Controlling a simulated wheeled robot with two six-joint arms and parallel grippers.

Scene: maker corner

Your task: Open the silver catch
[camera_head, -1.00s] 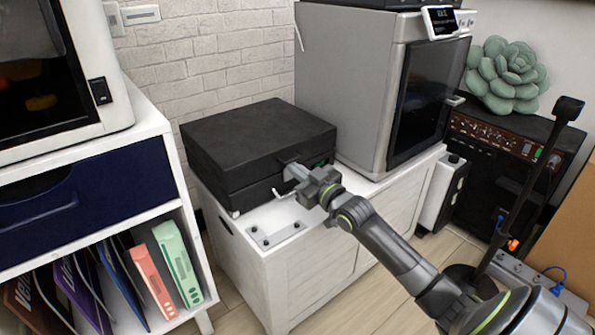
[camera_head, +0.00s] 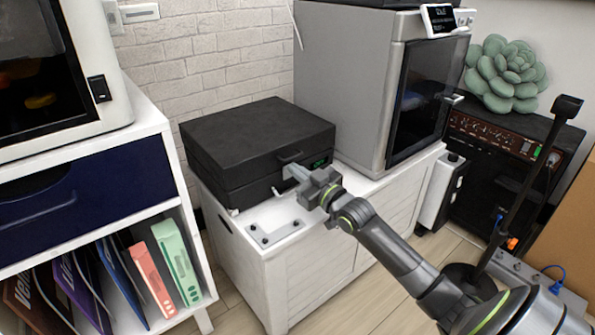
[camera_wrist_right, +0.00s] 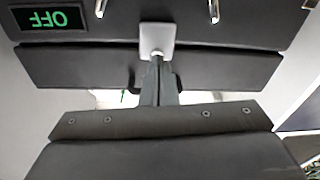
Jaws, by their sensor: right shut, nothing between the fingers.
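The silver catch (camera_wrist_right: 157,35) is a small pale grey plate on the front of a black case (camera_head: 258,140). In the right wrist view, which looks upside down, it lies across the seam between two dark panels. My right gripper (camera_wrist_right: 158,80) is shut with nothing between its fingers. Its tips are at the catch's lid-side end; I cannot tell if they touch. In the head view my right gripper (camera_head: 303,174) is at the case's front, covering part of it. My left gripper is not in view.
The case has a dark handle (camera_head: 290,156) and a green display reading OFF (camera_wrist_right: 46,18). Two silver rods (camera_wrist_right: 213,10) project near the catch. The case stands on a white cabinet (camera_head: 300,270), beside a grey machine (camera_head: 345,80). A metal plate (camera_head: 275,232) lies in front.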

